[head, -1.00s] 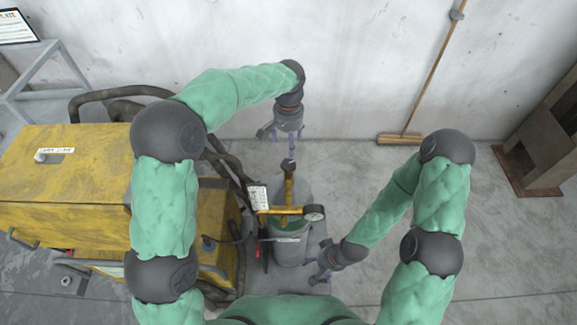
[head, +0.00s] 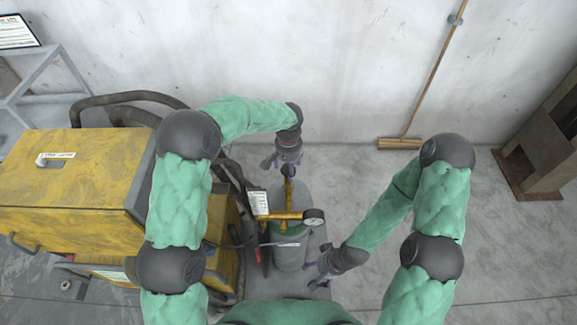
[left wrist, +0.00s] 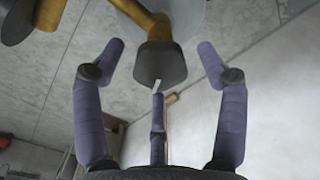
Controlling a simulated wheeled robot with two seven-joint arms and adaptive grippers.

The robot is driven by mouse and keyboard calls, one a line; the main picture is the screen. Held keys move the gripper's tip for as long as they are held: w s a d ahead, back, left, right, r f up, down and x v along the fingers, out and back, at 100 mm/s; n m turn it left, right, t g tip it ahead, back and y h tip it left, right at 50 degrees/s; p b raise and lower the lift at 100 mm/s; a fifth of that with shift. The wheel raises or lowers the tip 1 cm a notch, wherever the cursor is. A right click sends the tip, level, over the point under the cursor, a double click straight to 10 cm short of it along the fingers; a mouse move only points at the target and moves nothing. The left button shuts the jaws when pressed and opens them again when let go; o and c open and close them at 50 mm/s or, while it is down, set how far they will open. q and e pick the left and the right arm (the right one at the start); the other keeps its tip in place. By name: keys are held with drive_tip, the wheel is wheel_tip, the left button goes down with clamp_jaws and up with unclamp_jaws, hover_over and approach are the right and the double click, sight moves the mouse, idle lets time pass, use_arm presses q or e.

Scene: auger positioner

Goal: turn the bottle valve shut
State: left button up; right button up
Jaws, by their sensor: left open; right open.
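The bottle valve is a dark knob (head: 288,170) on a brass stem (head: 289,190) atop the grey-green gas bottle (head: 292,252). A round gauge (head: 314,217) sits on the brass regulator to its right. My left gripper (head: 284,163) is open, just above and beside the knob. In the left wrist view the dark knob (left wrist: 160,64) lies between the spread purple fingers of my left gripper (left wrist: 158,80), with no clear contact. My right gripper (head: 318,272) is open and empty, low to the right of the bottle.
A yellow machine (head: 70,180) with dark hoses stands left of the bottle. A white tag (head: 258,201) hangs by the regulator. A broom (head: 400,143) leans on the back wall.

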use_arm(q)
drive_tip(key=c, duration=1.1)
drive_tip(key=shift+m, duration=0.3)
drive_tip(key=shift+c, duration=0.2)
drive_tip(key=m, duration=1)
drive_tip(key=shift+m, duration=0.4)
drive_tip(key=m, duration=0.6)
drive_tip(key=m+p, duration=0.1)
drive_tip(key=m, duration=0.4)
drive_tip(key=shift+m, duration=0.5)
